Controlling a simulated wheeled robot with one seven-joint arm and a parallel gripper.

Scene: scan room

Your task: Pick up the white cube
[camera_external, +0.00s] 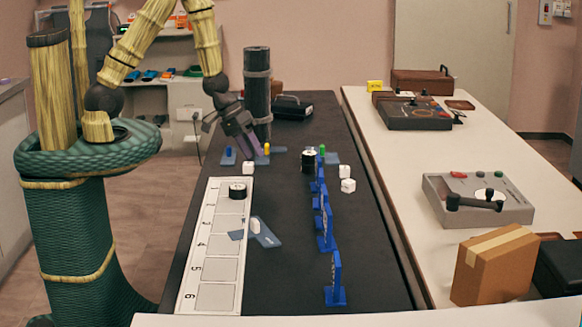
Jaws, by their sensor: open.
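One white cube (248,168) lies on the black table, just past the far end of the white numbered board. Two more white cubes, an upper one (345,171) and a lower one (348,185), lie close together at the right of the table, beside the blue stands. My gripper (252,156) is open and empty, pointing down just above and behind the single white cube. It appears close to that cube, but I cannot tell the exact gap or whether it touches.
The numbered board (215,270) bears a black cylinder (238,190). Blue upright stands (335,280) line the table's right part. A tall dark cylinder (258,95) stands behind my gripper. Small yellow (267,149) and green (322,150) pieces stand nearby. The black table (290,275) is clear at front centre.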

